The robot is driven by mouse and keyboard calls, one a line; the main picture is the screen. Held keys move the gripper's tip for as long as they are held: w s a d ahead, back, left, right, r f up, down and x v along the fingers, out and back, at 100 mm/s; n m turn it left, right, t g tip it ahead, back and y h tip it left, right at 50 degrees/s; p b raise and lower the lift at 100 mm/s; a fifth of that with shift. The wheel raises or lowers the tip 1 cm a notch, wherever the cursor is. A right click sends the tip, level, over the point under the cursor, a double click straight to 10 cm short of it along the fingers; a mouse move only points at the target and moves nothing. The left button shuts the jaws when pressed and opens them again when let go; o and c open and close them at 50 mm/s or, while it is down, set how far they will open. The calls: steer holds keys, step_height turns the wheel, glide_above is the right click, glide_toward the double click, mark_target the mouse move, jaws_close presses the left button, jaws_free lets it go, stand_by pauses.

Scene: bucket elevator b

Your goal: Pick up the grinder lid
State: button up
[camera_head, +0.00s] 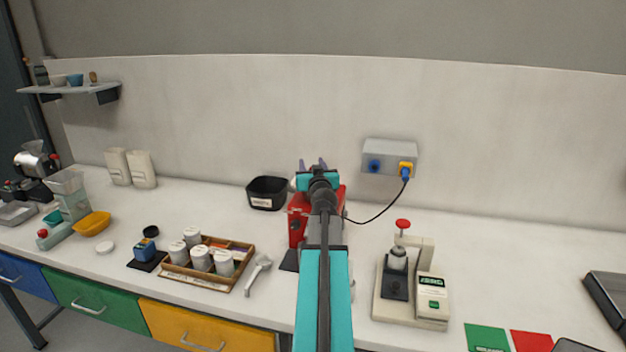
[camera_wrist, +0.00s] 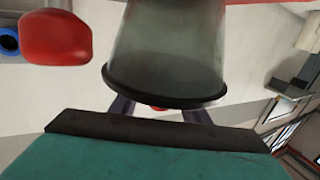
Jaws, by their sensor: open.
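The red grinder (camera_head: 297,222) stands on the bench near the middle of the head view, mostly hidden behind my arm. In the wrist view a smoky translucent hopper (camera_wrist: 170,48) fills the upper middle, with a dark round rim or lid (camera_wrist: 165,98) at its lower end in the picture. A small red piece shows just beyond that rim, between my fingers; it may be the lid's knob. My gripper (camera_head: 312,165) is open. Its two fingers, also seen in the wrist view (camera_wrist: 160,112), are spread and partly hidden by the rim. I cannot tell whether they touch it.
A black bin (camera_head: 267,193) stands left of the grinder. A wall socket box (camera_head: 389,155) with a cable is behind to the right. A beige press with a red knob (camera_head: 402,224) stands right. A wooden tray (camera_head: 203,280) of white-lidded jars is at front left.

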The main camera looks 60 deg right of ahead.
stand_by(0.3)
jaws_close()
steer(key=shift+r, duration=0.1)
steer(key=shift+r, duration=1.6)
steer(key=s+d+b+v, duration=0.1)
steer(key=b+v, duration=0.6)
steer(key=v, duration=0.4)
steer(key=shift+s+r, duration=0.2)
steer(key=shift+r, duration=0.2)
steer(key=shift+s+b, duration=0.1)
steer(key=shift+b, duration=0.3)
steer(key=shift+s+d+r+b+v, duration=0.1)
steer(key=shift+b+v, duration=0.65)
steer(key=shift+b, duration=0.55)
steer(key=shift+s+d+r+b+v, duration=0.15)
steer(key=shift+b+v, duration=0.6)
steer(key=shift+b, duration=0.55)
steer(key=shift+a+r+b+v, duration=0.1)
steer(key=shift+b+v, duration=0.7)
steer(key=shift+b, duration=0.5)
